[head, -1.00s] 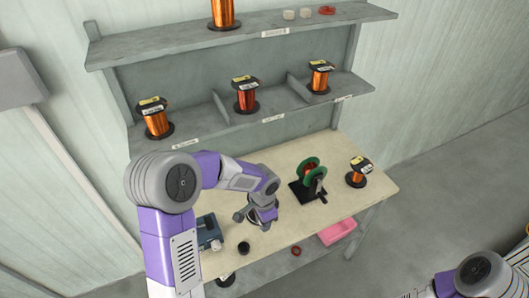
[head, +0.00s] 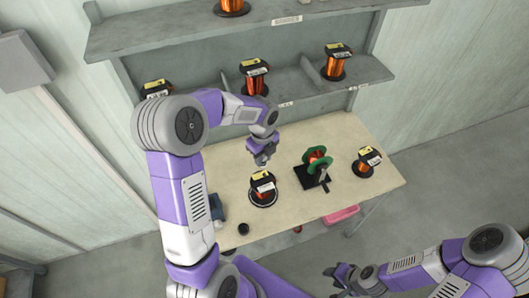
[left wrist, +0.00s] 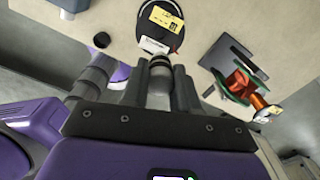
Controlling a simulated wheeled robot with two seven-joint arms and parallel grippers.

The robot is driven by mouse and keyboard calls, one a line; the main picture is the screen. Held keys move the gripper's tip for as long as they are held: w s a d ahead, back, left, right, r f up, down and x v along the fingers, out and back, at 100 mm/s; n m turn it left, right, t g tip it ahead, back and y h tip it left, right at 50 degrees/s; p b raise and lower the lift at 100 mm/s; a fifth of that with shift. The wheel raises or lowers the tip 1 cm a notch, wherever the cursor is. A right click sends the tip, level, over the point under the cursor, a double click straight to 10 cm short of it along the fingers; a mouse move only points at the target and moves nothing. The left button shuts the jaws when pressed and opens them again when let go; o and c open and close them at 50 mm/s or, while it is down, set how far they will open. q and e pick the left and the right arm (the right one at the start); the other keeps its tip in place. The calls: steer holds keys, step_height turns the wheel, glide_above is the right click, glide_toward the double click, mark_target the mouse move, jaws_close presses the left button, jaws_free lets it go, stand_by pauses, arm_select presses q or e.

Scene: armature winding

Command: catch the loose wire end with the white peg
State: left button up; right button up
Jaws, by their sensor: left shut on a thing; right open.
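My left gripper (head: 262,158) is above the table, behind and just above a spool with a yellow label (head: 263,188). In the left wrist view its fingers (left wrist: 160,88) are shut on a small cylindrical piece (left wrist: 160,65) with a pale band near its tip; I cannot tell if this is the white peg. The labelled spool (left wrist: 160,28) shows just beyond that tip. A green-flanged reel with copper wire (head: 316,157) stands on a black base to the right. My right gripper (head: 337,276) is open and empty in front of the table.
Another copper spool (head: 367,161) stands at the table's right end. A small black round piece (head: 243,229) lies near the front left edge. Shelves (head: 300,93) with more spools rise behind the table. A pink bin (head: 341,214) sits below the table. The table's back right is clear.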

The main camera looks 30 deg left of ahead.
arm_select(q)
steer(key=shift+f+b, duration=3.2)
steer(key=shift+f, duration=0.7)
